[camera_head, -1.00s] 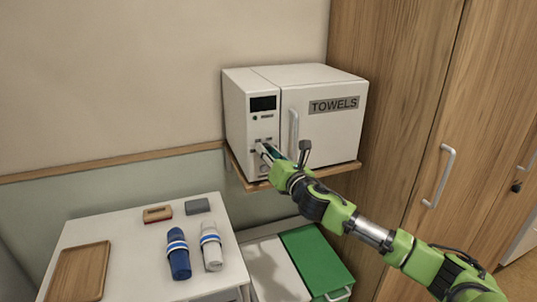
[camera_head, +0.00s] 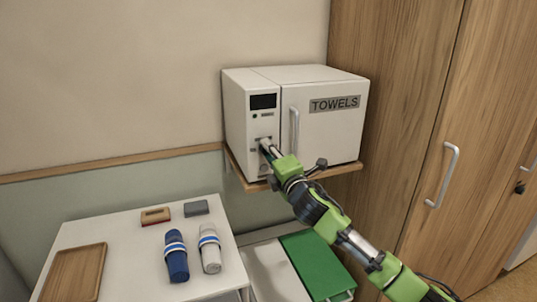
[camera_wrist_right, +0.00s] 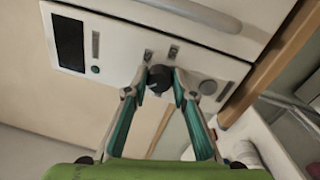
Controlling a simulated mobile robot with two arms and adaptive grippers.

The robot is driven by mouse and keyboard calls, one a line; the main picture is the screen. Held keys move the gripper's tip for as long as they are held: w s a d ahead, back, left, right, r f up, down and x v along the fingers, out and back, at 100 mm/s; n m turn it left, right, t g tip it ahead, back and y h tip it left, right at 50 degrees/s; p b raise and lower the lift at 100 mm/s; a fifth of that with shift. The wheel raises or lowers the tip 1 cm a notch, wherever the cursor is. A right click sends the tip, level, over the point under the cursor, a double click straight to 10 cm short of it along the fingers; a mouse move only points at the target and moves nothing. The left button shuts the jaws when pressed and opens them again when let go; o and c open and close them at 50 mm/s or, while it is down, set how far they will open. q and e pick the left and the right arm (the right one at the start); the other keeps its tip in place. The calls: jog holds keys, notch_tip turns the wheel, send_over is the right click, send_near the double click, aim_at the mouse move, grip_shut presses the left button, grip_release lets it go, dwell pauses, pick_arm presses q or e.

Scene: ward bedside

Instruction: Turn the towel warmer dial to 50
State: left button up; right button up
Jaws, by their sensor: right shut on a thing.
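The white towel warmer (camera_head: 322,112), marked TOWELS, stands on a wooden wall shelf. Its front panel has a dark display (camera_head: 263,102), which shows no readable figures. My right gripper (camera_head: 264,144) is at the lower part of this panel. In the right wrist view the dark round dial (camera_wrist_right: 159,78) sits between the two fingertips of my right gripper (camera_wrist_right: 160,84), which is shut on it. The dial's setting is too small to read. The head view hides the dial behind the gripper. My left gripper is not in view.
A green-lidded bin (camera_head: 318,265) stands below the shelf. A wooden cabinet (camera_head: 395,100) stands at right.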

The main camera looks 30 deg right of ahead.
jog(key=shift+w+a+f+m+g+h+p, duration=0.25)
jog(key=shift+m+p, duration=1)
jog(key=shift+m, duration=3.75)
jog(key=shift+s+d+r+m+g+h+p, duration=0.2)
jog(key=shift+m+p, duration=1)
jog(key=shift+m, duration=3.8)
jog(key=shift+w+a+f+m+g+h+p, duration=0.25)
jog(key=shift+m+p, duration=1)
jog(key=shift+m, duration=3.75)
jog(key=shift+s+r, duration=0.15)
jog(key=shift+s, duration=0.05)
jog(key=o, duration=1.1)
jog(key=shift+r, duration=0.1)
